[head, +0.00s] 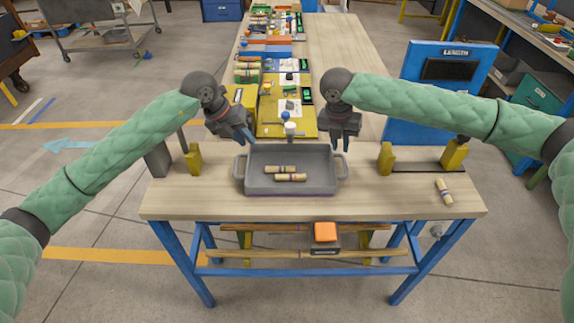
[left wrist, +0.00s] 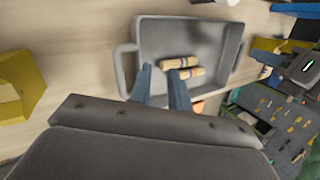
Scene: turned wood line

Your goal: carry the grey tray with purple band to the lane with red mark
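The grey tray (head: 263,185) stands on the near wooden table, and a thin purple band shows along its lower front edge. Two turned wood pieces (head: 285,173) lie in it, and it has a handle at each side. My left gripper (head: 246,138) is above the tray's back left corner, with its fingers apart and empty. In the left wrist view its fingers (left wrist: 160,82) show over the tray (left wrist: 190,35), near one handle. My right gripper (head: 340,146) is above the back right corner, fingers apart and empty. I cannot make out a lane with a red mark.
Yellow blocks (head: 386,158) stand on both sides of the tray. A loose wood piece (head: 444,191) lies at the right of the table (head: 390,205). Behind is a long table with coloured mats (head: 270,128) and parts. A blue panel (head: 440,90) stands behind right.

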